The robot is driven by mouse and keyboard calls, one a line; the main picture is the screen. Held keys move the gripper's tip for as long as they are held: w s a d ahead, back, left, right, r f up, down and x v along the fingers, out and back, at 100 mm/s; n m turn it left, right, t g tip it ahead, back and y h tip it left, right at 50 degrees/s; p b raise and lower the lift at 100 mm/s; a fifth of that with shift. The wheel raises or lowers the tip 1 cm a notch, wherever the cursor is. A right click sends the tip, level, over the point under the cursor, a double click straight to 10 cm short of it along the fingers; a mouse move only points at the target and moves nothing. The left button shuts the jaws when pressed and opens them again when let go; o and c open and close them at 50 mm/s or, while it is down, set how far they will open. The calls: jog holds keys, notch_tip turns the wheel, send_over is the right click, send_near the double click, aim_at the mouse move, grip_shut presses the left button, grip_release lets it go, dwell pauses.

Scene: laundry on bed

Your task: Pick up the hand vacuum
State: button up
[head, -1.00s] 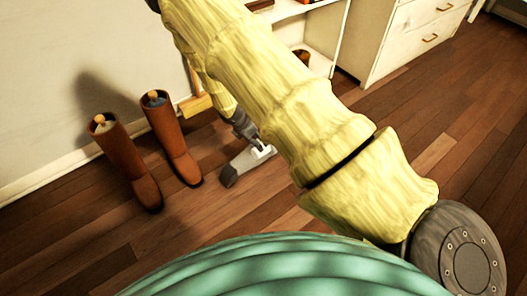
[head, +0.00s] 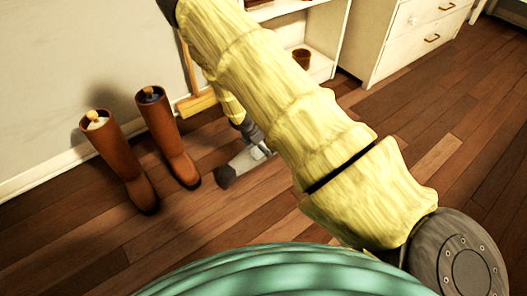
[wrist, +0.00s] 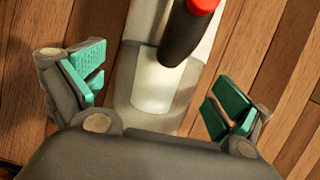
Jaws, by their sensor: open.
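The hand vacuum (head: 240,165) lies on the wooden floor to the right of the boots. In the head view it is pale grey with a dark end, partly hidden by my arm. In the wrist view the vacuum (wrist: 152,88) shows a pale body and a dark handle with a red part at the top edge. My gripper (wrist: 160,88) is open above it, with one teal-padded finger on each side of the pale body. No finger visibly touches it.
Two brown boots (head: 168,140) stand left of the vacuum near the wall. A broom (head: 196,102) leans behind them. A white shelf (head: 320,62) and a white drawer unit (head: 405,40) stand at the back. The floor at right is clear.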

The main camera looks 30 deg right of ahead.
jog(key=shift+b+x, duration=0.75)
jog(key=shift+x, duration=0.65)
jog(key=shift+r, duration=0.1)
jog(key=c, duration=1.7)
jog(key=shift+r, duration=0.1)
